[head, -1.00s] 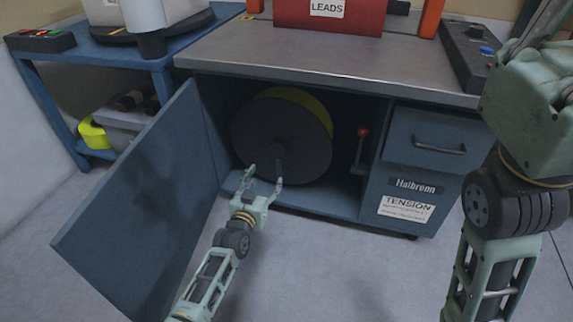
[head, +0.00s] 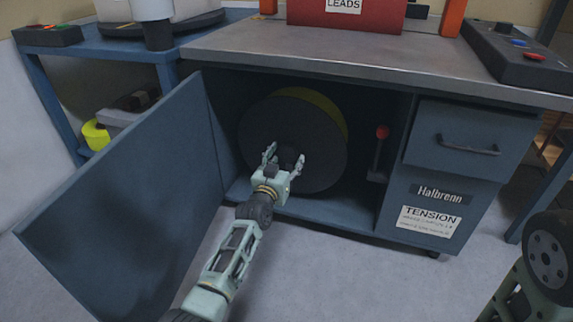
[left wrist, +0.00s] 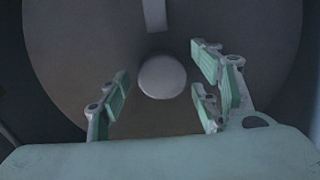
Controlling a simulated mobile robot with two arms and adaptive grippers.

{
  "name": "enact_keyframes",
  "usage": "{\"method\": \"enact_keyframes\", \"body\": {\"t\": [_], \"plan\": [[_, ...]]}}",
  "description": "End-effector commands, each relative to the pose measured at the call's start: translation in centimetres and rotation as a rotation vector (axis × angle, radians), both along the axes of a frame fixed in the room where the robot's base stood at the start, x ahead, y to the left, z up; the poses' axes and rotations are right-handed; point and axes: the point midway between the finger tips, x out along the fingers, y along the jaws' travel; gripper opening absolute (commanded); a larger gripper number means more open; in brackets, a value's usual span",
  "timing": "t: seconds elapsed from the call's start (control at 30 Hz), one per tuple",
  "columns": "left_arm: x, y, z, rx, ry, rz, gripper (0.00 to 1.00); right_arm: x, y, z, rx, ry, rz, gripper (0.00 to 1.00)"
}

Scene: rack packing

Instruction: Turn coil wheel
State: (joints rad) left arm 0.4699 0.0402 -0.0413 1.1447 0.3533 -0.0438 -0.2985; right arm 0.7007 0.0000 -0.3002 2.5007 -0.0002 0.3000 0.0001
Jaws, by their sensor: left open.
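The coil wheel is a large dark disc (head: 290,125) with a yellow rim at its back, upright inside the open cabinet. It fills the left wrist view (left wrist: 90,55). A round pale knob (left wrist: 162,77) stands out from the disc. My left gripper (head: 285,158) is open at the front of the disc, its fingers on both sides of the knob. In the left wrist view the fingers (left wrist: 160,92) are apart, and I see no clear contact with the knob. My right gripper is out of view; only part of my right arm shows at lower right.
The cabinet door (head: 130,195) stands open at left. A red-topped lever (head: 380,150) is right of the wheel, with a drawer (head: 468,145) further right. The bench top (head: 350,50) overhangs the opening. A blue side table (head: 110,45) stands at left.

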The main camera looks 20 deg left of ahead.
Motion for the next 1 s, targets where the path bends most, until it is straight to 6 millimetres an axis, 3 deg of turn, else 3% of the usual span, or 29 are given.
{"method": "enact_keyframes", "body": {"t": [0.3, 0.9, 1.0], "plan": [[0.23, -0.03, 0.05, 0.000, 0.001, 0.000, 0.57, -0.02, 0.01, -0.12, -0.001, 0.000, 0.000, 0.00], [0.20, -0.13, 0.00, 0.000, 0.001, -0.002, 0.05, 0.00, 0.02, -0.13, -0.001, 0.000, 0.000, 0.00], [0.19, -0.16, -0.02, 0.000, 0.002, -0.002, 0.00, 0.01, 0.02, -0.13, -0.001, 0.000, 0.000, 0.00]]}}
